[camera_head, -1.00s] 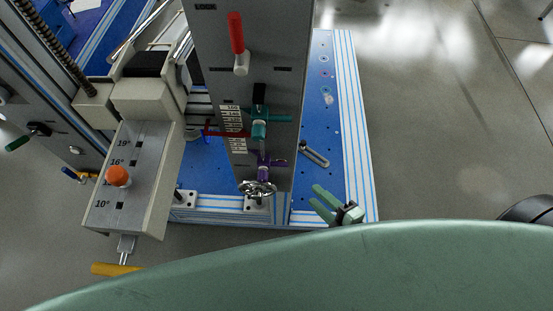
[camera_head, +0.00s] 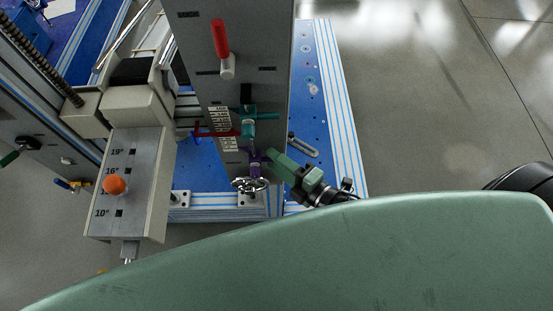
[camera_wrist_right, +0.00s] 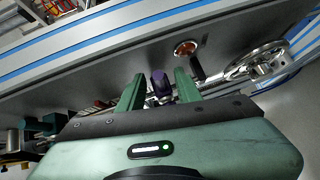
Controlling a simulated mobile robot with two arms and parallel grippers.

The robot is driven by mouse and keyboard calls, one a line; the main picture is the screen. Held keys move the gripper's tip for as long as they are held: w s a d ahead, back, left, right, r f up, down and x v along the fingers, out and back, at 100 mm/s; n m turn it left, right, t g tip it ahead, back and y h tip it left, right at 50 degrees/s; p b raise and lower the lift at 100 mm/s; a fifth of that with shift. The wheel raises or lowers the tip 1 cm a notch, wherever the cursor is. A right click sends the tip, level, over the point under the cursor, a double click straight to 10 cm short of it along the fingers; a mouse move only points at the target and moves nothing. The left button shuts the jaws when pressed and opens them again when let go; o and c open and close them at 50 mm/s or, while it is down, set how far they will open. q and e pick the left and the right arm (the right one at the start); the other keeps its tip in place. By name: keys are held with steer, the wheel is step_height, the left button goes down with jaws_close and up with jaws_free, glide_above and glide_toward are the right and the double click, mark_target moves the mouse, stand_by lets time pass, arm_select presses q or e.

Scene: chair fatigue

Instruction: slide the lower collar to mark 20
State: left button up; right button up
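The purple collar (camera_head: 255,168), the lower one, sits low on the grey upright panel, just above a metal handwheel (camera_head: 250,185). The teal collar (camera_head: 249,125) is above it. White scale labels (camera_head: 219,118) run beside them; their numbers are too small to read. My right gripper (camera_head: 271,157) is at the right side of the purple collar. In the right wrist view, its green fingers (camera_wrist_right: 157,76) are apart, with a purple part (camera_wrist_right: 160,88) between them. I cannot tell whether they touch it. My left gripper is not in view.
A red bar (camera_head: 212,134) sticks out left at the teal collar's height. A red handle (camera_head: 220,40) is higher on the panel. A box with an orange knob (camera_head: 115,185) stands to the left. A slotted metal piece (camera_head: 303,145) lies on the blue base (camera_head: 310,110).

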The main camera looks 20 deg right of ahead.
jaws_close()
stand_by(1.4)
